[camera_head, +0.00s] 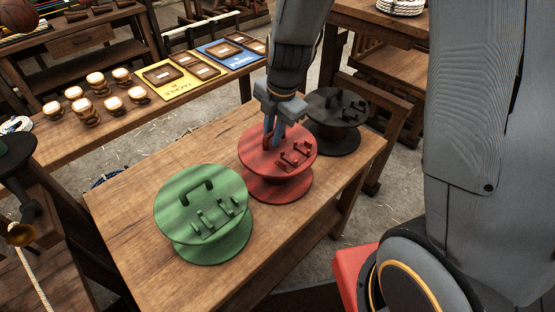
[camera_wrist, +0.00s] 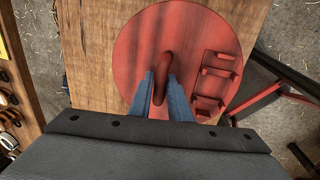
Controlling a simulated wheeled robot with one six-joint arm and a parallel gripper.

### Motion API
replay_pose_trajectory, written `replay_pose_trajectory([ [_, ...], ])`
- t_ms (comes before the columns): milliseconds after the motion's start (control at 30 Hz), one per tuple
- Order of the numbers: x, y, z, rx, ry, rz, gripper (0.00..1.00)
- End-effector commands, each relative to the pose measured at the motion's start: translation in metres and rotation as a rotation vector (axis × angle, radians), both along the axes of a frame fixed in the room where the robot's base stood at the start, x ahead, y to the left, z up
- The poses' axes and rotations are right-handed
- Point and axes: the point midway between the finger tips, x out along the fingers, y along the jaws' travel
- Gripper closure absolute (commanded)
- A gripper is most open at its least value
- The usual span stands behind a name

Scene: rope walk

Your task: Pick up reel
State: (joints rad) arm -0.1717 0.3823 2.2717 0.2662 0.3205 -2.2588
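The red reel (camera_head: 262,185) stands upright on the wooden bench, between the green reel (camera_head: 202,212) and the black reel (camera_head: 338,118). It has a top disc, an arched handle and small brackets. My gripper (camera_head: 268,143) points down at its handle. The red disc (camera_wrist: 204,38) fills much of that view. The reel's base appears to rest on the bench.
The bench top (camera_head: 135,190) is bare at the left and front. Behind it, a table holds a yellow board (camera_head: 181,92), a blue board (camera_head: 222,60) and several small pots. A wooden frame (camera_head: 385,110) stands close at the right.

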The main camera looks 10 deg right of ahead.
Motion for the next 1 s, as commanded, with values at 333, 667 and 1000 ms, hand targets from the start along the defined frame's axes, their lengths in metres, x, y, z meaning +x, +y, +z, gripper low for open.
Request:
replay_pose_trajectory([
  [333, -0.0001, -0.0001, 0.0002, 0.000, 0.000, 0.000, 1.00],
  [667, -0.0002, -0.0002, 0.0004, 0.000, 0.000, 0.000, 1.00],
  [1000, -0.0001, -0.0001, 0.0004, 0.000, 0.000, 0.000, 1.00],
])
